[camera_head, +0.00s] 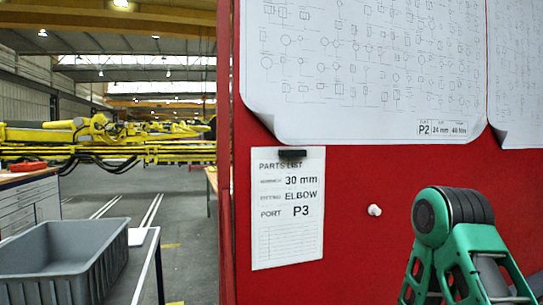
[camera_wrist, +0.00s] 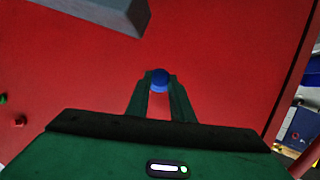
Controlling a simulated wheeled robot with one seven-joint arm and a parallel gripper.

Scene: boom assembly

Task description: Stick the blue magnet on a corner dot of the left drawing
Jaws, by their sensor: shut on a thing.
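My gripper (camera_wrist: 160,86) is shut on the blue magnet (camera_wrist: 160,79), which sits between the fingertips in the wrist view, in front of the red board. Whether the magnet touches the board I cannot tell. In the head view the left drawing (camera_head: 365,75) hangs on the red board, its lower corners curling and a P2 label near its lower right. Its top is out of frame and I make out no corner dots. The right drawing (camera_head: 515,75) is cut off by the frame edge. The gripper and blue magnet do not show in the head view.
A parts list sheet (camera_head: 288,215) hangs under a black clip (camera_head: 292,153). A white knob-like piece (camera_head: 374,210) is on the red board (camera_head: 350,250). A grey block (camera_wrist: 105,12) and small green (camera_wrist: 3,98) and red (camera_wrist: 20,121) pieces show in the wrist view. A grey bin (camera_head: 65,262) stands left.

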